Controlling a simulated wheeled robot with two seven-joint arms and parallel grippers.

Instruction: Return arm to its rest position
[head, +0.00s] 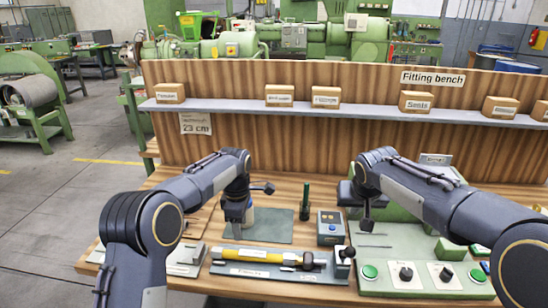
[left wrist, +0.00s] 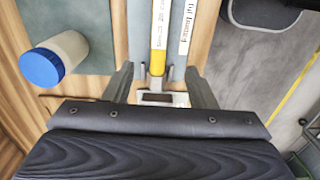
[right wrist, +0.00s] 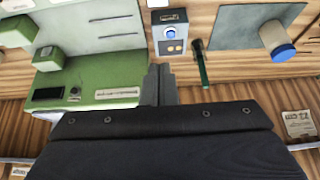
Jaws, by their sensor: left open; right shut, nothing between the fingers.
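My left gripper (head: 238,228) hangs over the left part of the bench, with its fingers pointing down. In the left wrist view the left gripper (left wrist: 161,82) is open, its fingers apart on either side of the yellow-handled tool (left wrist: 158,45), which lies below; nothing is held. My right gripper (head: 367,222) hangs above the green machine on the right. In the right wrist view the right gripper (right wrist: 160,82) has its fingers together, with nothing between them. Both arms are bent forward over the bench.
A jar with a blue lid (left wrist: 55,60) stands on a grey-green mat (head: 272,232). A dark green cylinder (head: 305,205) and a blue-button box (head: 330,227) stand between the grippers. A control panel (head: 425,275) is at the front right. A boxed shelf (head: 360,111) runs behind.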

